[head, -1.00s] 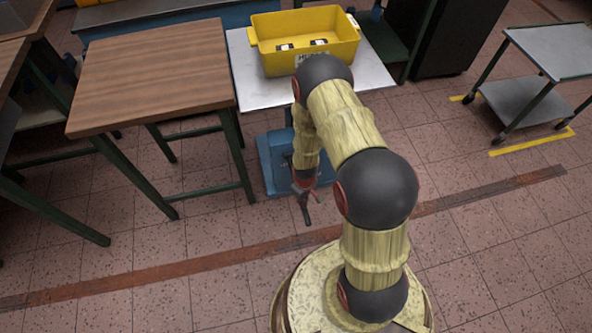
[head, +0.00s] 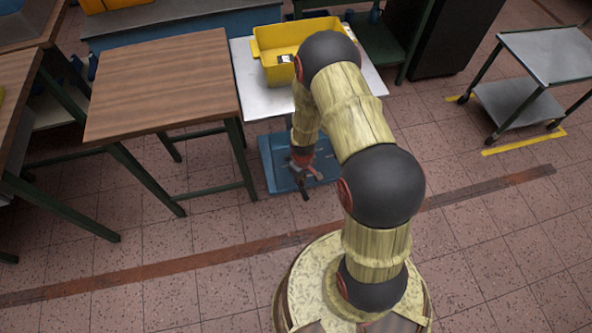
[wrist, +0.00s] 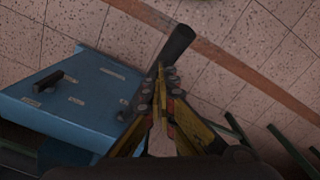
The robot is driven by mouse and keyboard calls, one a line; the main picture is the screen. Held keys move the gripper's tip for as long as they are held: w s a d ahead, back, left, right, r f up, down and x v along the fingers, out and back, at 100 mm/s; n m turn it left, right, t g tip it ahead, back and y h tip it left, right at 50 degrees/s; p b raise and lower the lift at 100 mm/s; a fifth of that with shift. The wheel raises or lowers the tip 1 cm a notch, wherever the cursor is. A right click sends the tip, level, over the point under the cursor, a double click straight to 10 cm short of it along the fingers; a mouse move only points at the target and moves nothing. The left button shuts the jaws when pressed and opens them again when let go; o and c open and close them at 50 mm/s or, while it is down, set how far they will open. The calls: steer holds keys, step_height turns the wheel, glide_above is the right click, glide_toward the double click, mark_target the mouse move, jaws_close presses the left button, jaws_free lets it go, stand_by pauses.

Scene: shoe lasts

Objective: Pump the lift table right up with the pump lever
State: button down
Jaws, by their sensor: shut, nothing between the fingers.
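The lift table has a pale grey top (head: 262,102) and a blue base (head: 270,165) on the floor; the base also fills the left of the wrist view (wrist: 50,105). The pump lever (wrist: 178,45) is a dark bar with a thick grip, slanting up and right from the base in the wrist view. My gripper (head: 302,188) is low at the base's front edge. In the wrist view its fingertips (wrist: 160,76) are together, right at the lever's shaft and overlapping it. Nothing is between them; I cannot tell whether they touch the lever. My arm hides part of the table top.
A yellow crate (head: 275,73) stands on the lift table, partly behind my arm. A brown wooden table (head: 160,85) stands close on the left. A grey cart (head: 545,57) stands at the right by yellow floor marks. The tiled floor in front is clear.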

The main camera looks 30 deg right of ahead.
mark_target(301, 189)
steer(key=shift+f, duration=0.2)
step_height(301, 189, down, 5)
steer(key=b, duration=0.3)
steer(key=shift+s+b, duration=0.1)
steer(key=shift+b, duration=0.25)
step_height(301, 189, down, 6)
steer(key=s+b, duration=0.2)
steer(key=b, duration=0.1)
steer(key=shift+a, duration=0.35)
steer(key=shift+s, duration=0.1)
steer(key=w+r+p, duration=0.1)
steer(key=r+p, duration=0.1)
steer(key=r, duration=0.1)
steer(key=r+p, duration=0.3)
steer(key=r, duration=0.1)
steer(key=w+r+p, duration=0.1)
steer(key=r+p, duration=0.1)
steer(key=r, duration=0.2)
steer(key=shift+w+d+r, duration=0.25)
steer(key=shift+w+d, duration=0.05)
steer(key=shift+d, duration=0.05)
steer(key=shift+f, duration=0.1)
